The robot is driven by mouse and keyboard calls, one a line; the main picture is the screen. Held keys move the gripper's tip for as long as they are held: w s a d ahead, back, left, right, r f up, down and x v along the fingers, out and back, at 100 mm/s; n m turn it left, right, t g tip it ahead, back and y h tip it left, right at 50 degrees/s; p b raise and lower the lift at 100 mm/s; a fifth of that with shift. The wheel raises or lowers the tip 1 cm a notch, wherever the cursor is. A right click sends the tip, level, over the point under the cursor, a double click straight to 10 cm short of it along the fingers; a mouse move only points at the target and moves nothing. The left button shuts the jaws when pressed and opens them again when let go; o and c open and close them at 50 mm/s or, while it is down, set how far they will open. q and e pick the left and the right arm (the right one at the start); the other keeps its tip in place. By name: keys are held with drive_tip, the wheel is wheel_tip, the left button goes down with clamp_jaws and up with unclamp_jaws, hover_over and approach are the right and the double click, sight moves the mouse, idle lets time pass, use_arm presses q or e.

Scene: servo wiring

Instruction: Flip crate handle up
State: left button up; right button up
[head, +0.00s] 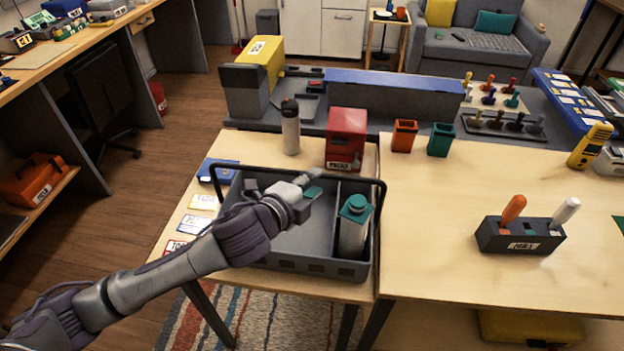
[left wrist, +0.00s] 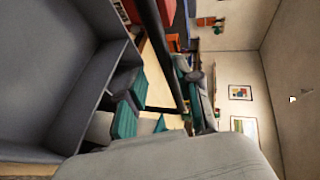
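The grey crate (head: 300,262) stands on the light wood table with a divider inside. Its black handle (head: 245,166) spans the crate's width, with its bar raised above the far part of the rim; I cannot tell its exact tilt. A bottle with a teal cap (head: 354,222) stands upright in the crate's right compartment. My left gripper (head: 311,184) is over the crate, at the handle bar. In the left wrist view the teal-padded fingers are apart, and the dark handle bar (left wrist: 164,45) runs down toward the gap between them. I cannot tell whether they touch it. My right gripper is out of view.
A red box (head: 346,138) and a grey bottle (head: 290,128) stand just behind the crate. A blue box (head: 213,170) and several labels lie along its left. A dark holder (head: 519,236) with an orange and a white handle stands right; the table between is clear.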

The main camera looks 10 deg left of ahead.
use_arm(q)
drive_tip(key=shift+r, duration=0.15)
drive_tip(key=v, duration=1.2)
idle(0.3)
